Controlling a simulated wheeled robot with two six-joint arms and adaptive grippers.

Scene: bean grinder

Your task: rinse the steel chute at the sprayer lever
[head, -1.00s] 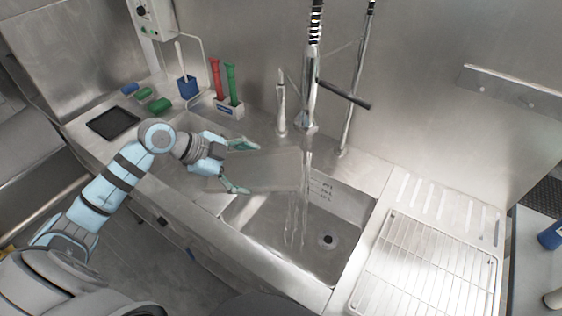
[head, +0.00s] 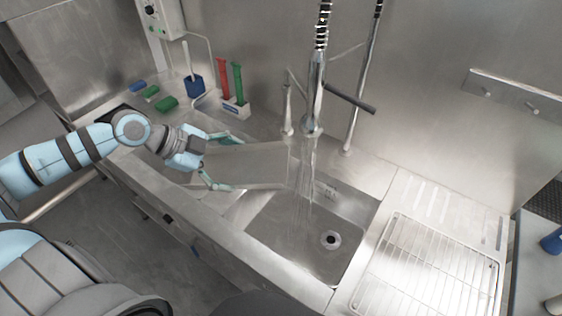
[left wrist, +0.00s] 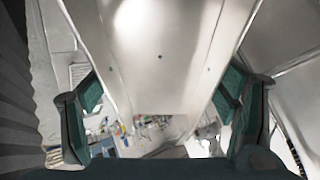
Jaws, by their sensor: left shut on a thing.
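The steel chute (head: 250,166) is held over the left part of the sink (head: 285,240), its right end close to the falling water. My left gripper (head: 226,162) is shut on the chute, with one finger along each long side. In the left wrist view the chute (left wrist: 160,60) runs away between the two green fingers (left wrist: 160,105). The sprayer (head: 312,125) hangs above the sink, with its dark lever (head: 350,97) pointing right. Water (head: 309,165) runs down from it past the chute's right end. My right gripper is not in view.
A wire rack (head: 430,270) lies on the drainboard to the right. Red and green tools stand in a white holder (head: 236,108) behind the chute. A blue cup (head: 194,87) and green and blue brushes (head: 165,103) sit at the back left.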

